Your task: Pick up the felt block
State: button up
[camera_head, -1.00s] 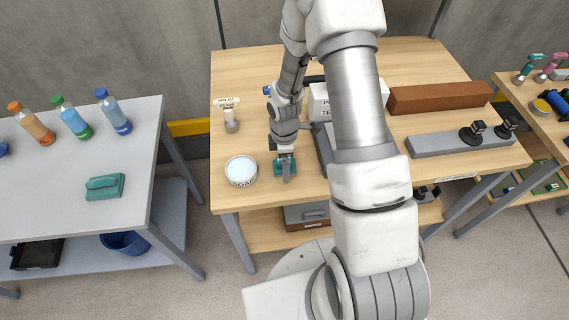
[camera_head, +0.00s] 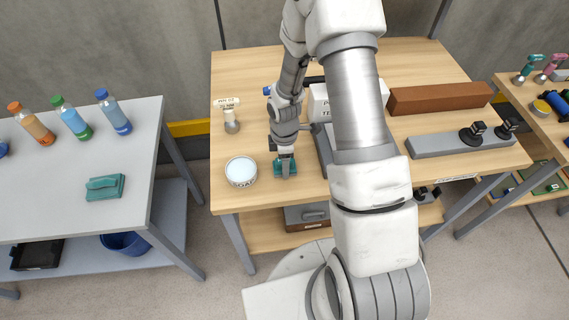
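A small teal block (camera_head: 292,168), which looks like the felt block, lies on the wooden table near its front edge. My gripper (camera_head: 284,167) points down right over it, with its fingers at the block's top. The fingers and my wrist hide much of the block, and I cannot tell whether they are closed on it. A similar teal block with a raised grip (camera_head: 104,187) lies on the grey table at the left.
A round white tin (camera_head: 241,171) stands just left of my gripper, and a stamp-like tool (camera_head: 231,118) behind it. A grey box-like object (camera_head: 324,150) is close on the right. A brown bar (camera_head: 440,97) and a grey bar (camera_head: 445,143) lie farther right.

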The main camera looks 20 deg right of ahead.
jog(key=shift+r, duration=0.1)
jog(key=shift+r, duration=0.55)
jog(key=r, duration=0.2)
jog(key=d+r+b, duration=0.1)
jog(key=shift+s+d+r, duration=0.1)
jog(key=shift+s+r, duration=0.15)
jog(key=shift+s, duration=0.05)
jog(key=s+d+r, duration=0.5)
jog(key=d+r, duration=0.1)
jog(key=d, duration=0.2)
jog(key=shift+s+d, duration=0.25)
jog(key=shift+d, duration=0.15)
jog(key=shift+r, duration=0.1)
jog(key=o, duration=0.8)
jog(key=c, duration=0.6)
jog(key=shift+c, duration=0.2)
